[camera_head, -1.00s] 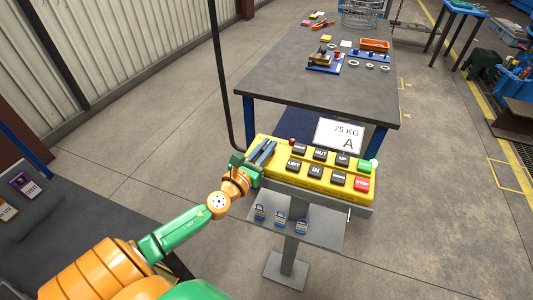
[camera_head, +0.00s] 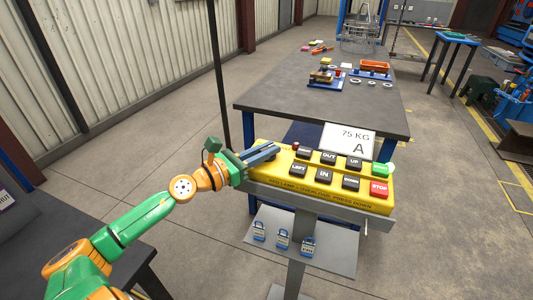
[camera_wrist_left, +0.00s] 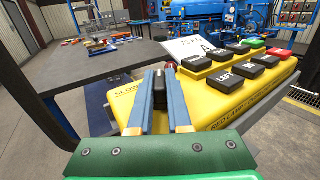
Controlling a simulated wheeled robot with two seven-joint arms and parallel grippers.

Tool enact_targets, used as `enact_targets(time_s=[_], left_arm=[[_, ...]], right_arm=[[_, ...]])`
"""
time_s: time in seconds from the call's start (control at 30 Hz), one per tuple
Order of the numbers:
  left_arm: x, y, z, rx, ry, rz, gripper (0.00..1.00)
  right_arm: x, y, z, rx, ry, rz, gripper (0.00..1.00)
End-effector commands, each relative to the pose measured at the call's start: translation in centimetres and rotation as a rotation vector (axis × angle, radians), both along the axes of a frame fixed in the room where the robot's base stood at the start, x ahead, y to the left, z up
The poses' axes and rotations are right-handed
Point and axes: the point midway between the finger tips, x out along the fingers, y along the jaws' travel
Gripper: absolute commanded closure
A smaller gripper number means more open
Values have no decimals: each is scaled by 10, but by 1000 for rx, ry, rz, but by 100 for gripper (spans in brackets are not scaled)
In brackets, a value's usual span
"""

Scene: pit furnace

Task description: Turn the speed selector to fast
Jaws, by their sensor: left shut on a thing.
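The yellow control box (camera_head: 330,188) stands on a grey post and carries rows of push buttons. My left gripper (camera_head: 272,151) reaches over the box's left end from the left. In the left wrist view, its two blue fingers (camera_wrist_left: 160,98) are closed on the sides of a black selector knob (camera_wrist_left: 159,88). The word SLOW is printed on the yellow face (camera_wrist_left: 124,90) to the left of the knob; other lettering around the knob is hidden by the fingers. In the head view the fingers hide the knob. My right gripper is not in view.
A small red knob (camera_head: 295,146) sits close to the fingertips. A white card (camera_head: 347,140) reading 75 KG A stands behind the box. Several padlocks (camera_head: 283,239) are on the shelf below. A dark-topped table (camera_head: 290,106) with fixtures stands behind.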

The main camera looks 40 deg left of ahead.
Motion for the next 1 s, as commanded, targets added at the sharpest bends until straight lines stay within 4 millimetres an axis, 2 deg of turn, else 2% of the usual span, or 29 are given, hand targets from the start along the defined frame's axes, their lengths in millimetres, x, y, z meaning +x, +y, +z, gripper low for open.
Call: enact_targets(time_s=[0.2,0.23,0.27,0.67,1.0], left_arm=[[0,0,1,0,0,-1,100],[0,0,1,0,0,-1,76],[0,0,1,0,0,-1,71],[-5,1,-1,-2,1,0,71],[-45,14,-2,-2,2,1,71]], right_arm=[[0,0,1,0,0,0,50],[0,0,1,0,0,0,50],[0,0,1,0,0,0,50],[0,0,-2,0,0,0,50],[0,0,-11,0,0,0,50]])
